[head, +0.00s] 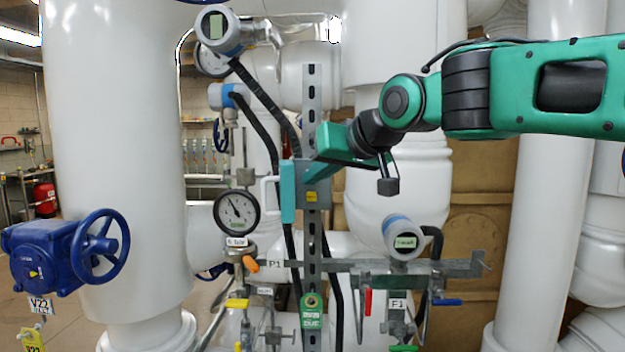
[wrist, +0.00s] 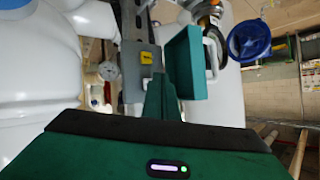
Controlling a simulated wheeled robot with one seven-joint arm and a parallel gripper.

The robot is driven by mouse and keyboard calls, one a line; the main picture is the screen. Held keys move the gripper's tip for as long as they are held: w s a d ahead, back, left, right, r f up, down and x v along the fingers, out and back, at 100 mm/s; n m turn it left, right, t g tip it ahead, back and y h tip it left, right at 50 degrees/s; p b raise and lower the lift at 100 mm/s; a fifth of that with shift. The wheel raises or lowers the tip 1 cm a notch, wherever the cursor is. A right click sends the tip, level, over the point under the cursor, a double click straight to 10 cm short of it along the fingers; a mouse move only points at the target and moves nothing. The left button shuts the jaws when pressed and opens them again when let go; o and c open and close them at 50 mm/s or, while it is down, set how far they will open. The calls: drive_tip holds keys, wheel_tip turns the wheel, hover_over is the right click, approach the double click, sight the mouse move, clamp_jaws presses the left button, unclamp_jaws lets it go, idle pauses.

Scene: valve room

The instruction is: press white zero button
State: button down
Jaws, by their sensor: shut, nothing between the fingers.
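I cannot make out a white zero button for certain in either view. A grey box (head: 318,192) with a yellow label is mounted on the slotted upright rail, and it also shows in the wrist view (wrist: 139,75). A teal panel (head: 288,191) stands at the box's left edge; in the wrist view the panel (wrist: 186,62) is right of the box. My gripper (head: 318,165) is at the box's upper part, coming from the right. In the wrist view its fingers (wrist: 161,82) are together, empty, and overlap the box and panel edge. Whether they touch is unclear.
A pressure gauge (head: 237,212) is at lower left of the box, and a display transmitter (head: 404,240) at lower right. A blue handwheel (head: 101,246) stands far left. Black hoses and a horizontal rail (head: 370,267) with coloured valve levers crowd the area below.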

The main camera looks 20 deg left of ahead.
drive_tip(key=shift+w, duration=0.15)
drive_tip(key=shift+w+a, duration=0.1)
drive_tip(key=shift+w, duration=0.1)
drive_tip(key=shift+w+a, duration=0.15)
drive_tip(key=shift+w, duration=0.3)
idle(1.0)
idle(0.4)
drive_tip(key=shift+s+d+r, duration=0.1)
drive_tip(key=shift+s+d, duration=0.15)
drive_tip(key=shift+s, duration=0.65)
drive_tip(key=shift+s+d, duration=0.2)
drive_tip(key=shift+s, duration=0.6)
drive_tip(key=shift+s+d, duration=0.15)
drive_tip(key=shift+s, duration=0.65)
drive_tip(key=shift+s+d, duration=0.2)
drive_tip(key=shift+s, duration=0.6)
